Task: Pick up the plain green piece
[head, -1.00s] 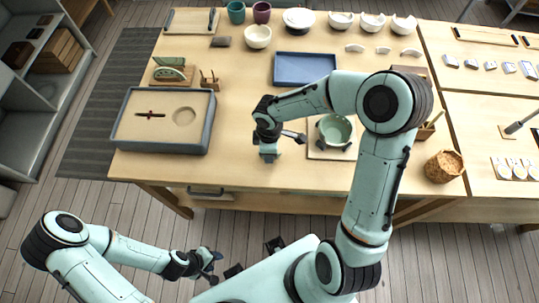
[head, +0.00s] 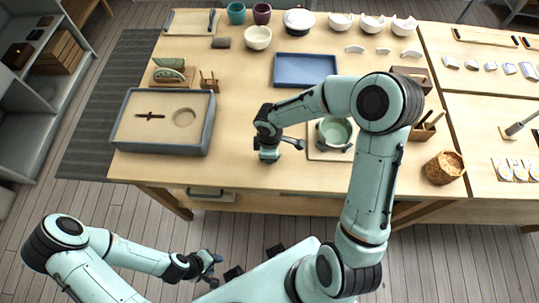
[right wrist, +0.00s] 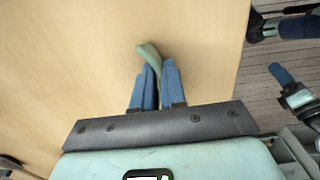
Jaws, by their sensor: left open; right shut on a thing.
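A plain pale green piece (right wrist: 149,52) shows in the right wrist view, slightly curved, sticking out beyond the blue fingertips. My right gripper (right wrist: 157,72) is shut on it, over the bare light wood. In the head view my right gripper (head: 268,156) is near the table's front edge, left of the green bowl (head: 335,131); the held piece is too hidden there to make out. I cannot tell whether the piece touches the table. My left gripper (head: 216,259) is open and empty, low in front of the table.
A grey-rimmed sand tray (head: 120,138) stands at the left, and a wooden rack with green pieces (head: 168,70) behind it. A blue tray (head: 305,69) lies behind my right gripper. A cork-coloured basket (head: 444,168) stands at the right.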

